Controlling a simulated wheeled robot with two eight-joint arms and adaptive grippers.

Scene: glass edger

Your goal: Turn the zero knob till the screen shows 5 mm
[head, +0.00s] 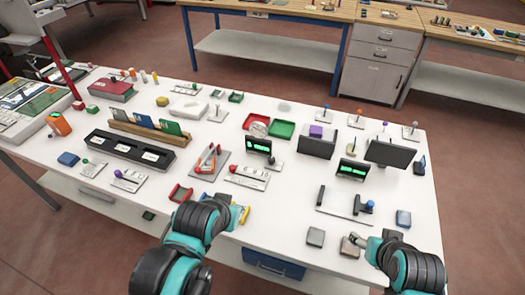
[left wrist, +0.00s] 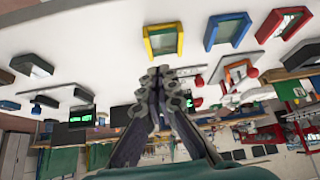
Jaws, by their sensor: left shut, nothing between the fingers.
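Two small black screens with green digits stand on the white table, one near the middle (head: 258,145) and one further right (head: 351,170). The digits are too small to read. Several small knobs stand near them: a red one (head: 235,168) on a white plate and a dark blue one (head: 369,205) by a black bracket. I cannot tell which is the zero knob. My left gripper (left wrist: 168,75) is shut and empty in the left wrist view; in the head view my arm hides it. My right gripper (head: 353,241) is low over the table's front right; its opening is unclear.
A yellow-edged frame (left wrist: 163,41) is close to my left gripper. A red tray (head: 181,193) and grey blocks (head: 315,237) lie near the front edge. A black slotted rack (head: 128,150) is at left. Small parts crowd the table (head: 290,200).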

